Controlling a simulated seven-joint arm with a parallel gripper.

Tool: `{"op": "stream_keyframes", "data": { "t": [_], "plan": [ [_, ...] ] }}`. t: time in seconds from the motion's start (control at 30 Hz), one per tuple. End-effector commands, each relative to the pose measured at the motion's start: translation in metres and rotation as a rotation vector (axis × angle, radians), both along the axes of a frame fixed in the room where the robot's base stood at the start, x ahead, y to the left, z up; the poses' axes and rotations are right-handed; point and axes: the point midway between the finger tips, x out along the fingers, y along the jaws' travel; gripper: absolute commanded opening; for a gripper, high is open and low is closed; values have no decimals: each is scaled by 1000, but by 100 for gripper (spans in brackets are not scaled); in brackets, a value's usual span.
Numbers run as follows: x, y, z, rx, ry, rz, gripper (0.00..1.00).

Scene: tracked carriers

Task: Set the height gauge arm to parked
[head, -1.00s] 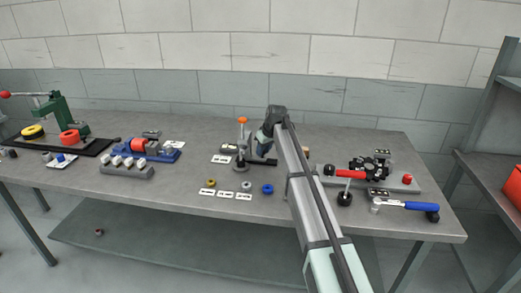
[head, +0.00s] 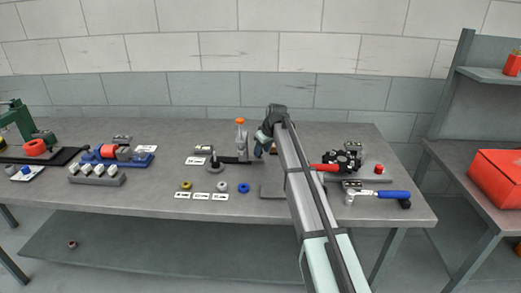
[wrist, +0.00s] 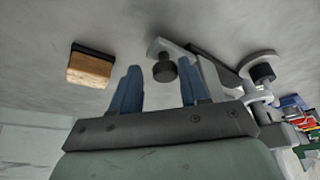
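The height gauge is at the middle of the bench in the head view. I see a round base (head: 215,169), a dark arm (head: 236,160) lying low and pointing right, and an orange-topped grey upright (head: 241,140). How these join is too small to tell. My gripper (head: 263,139) is just right of the upright. In the wrist view, my gripper (wrist: 160,80) has its two blue fingers apart. A black knob (wrist: 165,70) under a grey plate (wrist: 158,48) shows between the fingertips, with no clear contact. The gauge's disc and dark knob (wrist: 262,72) show at right.
A wood block with a dark top (wrist: 90,66) lies left of the fingers. Rings (head: 222,187) and labels lie in front of the gauge. A blue-handled tool (head: 380,194) and a red-handled fixture (head: 345,163) are at right. A blue fixture (head: 125,155) is at left.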

Motion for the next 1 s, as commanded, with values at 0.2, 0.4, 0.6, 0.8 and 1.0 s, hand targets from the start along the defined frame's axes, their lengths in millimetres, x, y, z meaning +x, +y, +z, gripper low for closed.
{"op": "stream_keyframes", "data": {
  "t": [0.2,0.4,0.6,0.8,1.0],
  "plan": [
    [0,2,0,2,0,2,56],
    [-1,2,3,4,0,2,56],
    [-7,-5,24,5,-3,2,56],
    [-18,-15,60,4,-2,1,56],
    [-27,-25,95,3,-2,1,56]
  ]
}}
